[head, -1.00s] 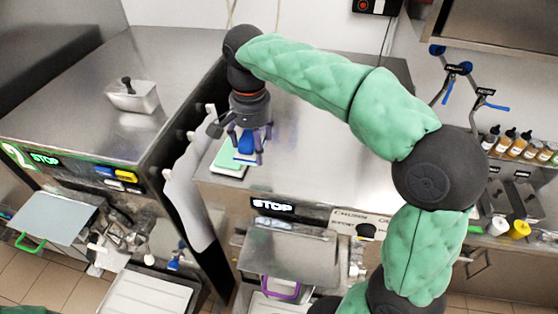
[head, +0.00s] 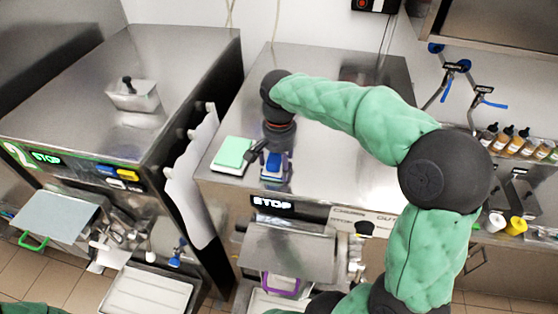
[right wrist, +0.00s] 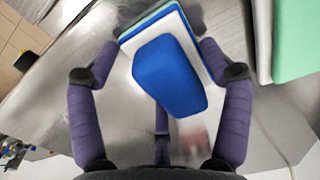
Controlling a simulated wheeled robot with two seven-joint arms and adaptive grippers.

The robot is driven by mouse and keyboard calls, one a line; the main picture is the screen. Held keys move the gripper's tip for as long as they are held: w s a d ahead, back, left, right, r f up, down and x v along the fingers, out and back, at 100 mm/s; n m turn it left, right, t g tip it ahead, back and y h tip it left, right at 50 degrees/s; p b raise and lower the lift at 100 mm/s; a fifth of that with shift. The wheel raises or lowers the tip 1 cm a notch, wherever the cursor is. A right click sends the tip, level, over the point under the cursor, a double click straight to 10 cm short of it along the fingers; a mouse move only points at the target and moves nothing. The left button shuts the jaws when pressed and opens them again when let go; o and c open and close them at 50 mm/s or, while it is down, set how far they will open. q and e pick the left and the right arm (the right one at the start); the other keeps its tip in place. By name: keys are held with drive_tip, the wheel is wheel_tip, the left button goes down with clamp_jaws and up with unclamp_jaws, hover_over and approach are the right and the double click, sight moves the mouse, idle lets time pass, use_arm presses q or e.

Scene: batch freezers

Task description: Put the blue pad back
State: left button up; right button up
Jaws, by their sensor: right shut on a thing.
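The blue pad (head: 273,162) is in my right gripper (head: 277,152), over the front left part of the right freezer's steel top. In the right wrist view the blue pad (right wrist: 168,75) has a raised blue block on a pale layered base, between the fingers of my right gripper (right wrist: 155,55). I cannot tell whether its base touches the steel. A green pad (head: 233,151) on a white base lies just left of it, apart; its edge also shows in the right wrist view (right wrist: 296,40). My left gripper is out of view.
The right freezer top (head: 330,85) is clear behind the gripper. White cloths (head: 193,165) hang on the left freezer's side. A metal tub (head: 133,97) stands on the left freezer. Bottles (head: 510,140) line the right wall shelf.

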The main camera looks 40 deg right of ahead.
sight(279, 156)
drive_tip(key=shift+f, duration=0.15)
drive_tip(key=o, duration=1.2)
drive_tip(key=shift+c, duration=0.2)
wheel_tip(279, 156, up, 12)
drive_tip(key=shift+r, duration=0.2)
